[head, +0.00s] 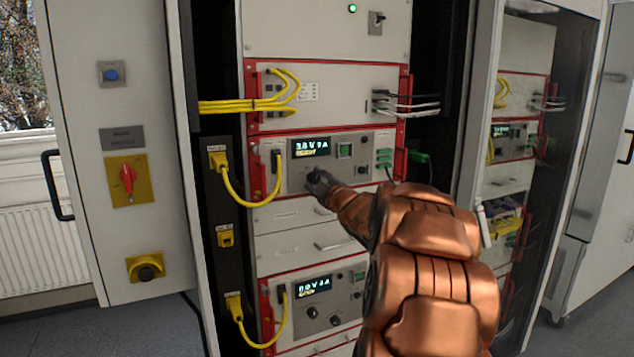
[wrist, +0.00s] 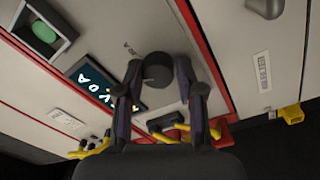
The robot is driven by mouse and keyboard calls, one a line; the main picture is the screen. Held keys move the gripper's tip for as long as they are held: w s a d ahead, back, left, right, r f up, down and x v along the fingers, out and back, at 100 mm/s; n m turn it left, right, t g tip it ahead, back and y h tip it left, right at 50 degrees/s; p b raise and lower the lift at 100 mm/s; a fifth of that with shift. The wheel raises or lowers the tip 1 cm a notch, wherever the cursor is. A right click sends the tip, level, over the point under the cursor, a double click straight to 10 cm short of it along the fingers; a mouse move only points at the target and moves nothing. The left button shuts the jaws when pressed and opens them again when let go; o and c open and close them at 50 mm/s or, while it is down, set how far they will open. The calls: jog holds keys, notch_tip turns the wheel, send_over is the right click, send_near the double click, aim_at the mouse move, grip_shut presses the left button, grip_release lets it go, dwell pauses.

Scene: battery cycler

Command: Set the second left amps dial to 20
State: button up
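My gripper (head: 318,182) is at the front of the upper cycler unit (head: 365,150), just below its lit display (head: 311,147), which seems to read 3.8 V and 9 A, though the digits are small. In the wrist view a round dark dial (wrist: 157,70) sits between the two fingertips of my gripper (wrist: 158,72). The fingers stand open on either side of it, with a narrow gap seeming to show. The display (wrist: 92,86) also shows there, tilted and partly behind a finger. In the head view my gripper hides this dial. I cannot read which dial it is.
A lower unit (head: 345,300) has its own display (head: 314,286) and dark dials (head: 312,312). A yellow cable (head: 250,200) loops left of the upper unit. Red handles (head: 398,155) edge the rack. An open cabinet door (head: 120,230) stands at the left.

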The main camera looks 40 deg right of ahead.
jog(key=o, duration=0.3)
jog(key=shift+o, duration=0.2)
jog(key=shift+s+a+r, duration=0.1)
jog(key=shift+s, duration=0.5)
jog(key=v, duration=1)
jog(key=shift+s+a, duration=0.15)
jog(key=shift+s, duration=0.25)
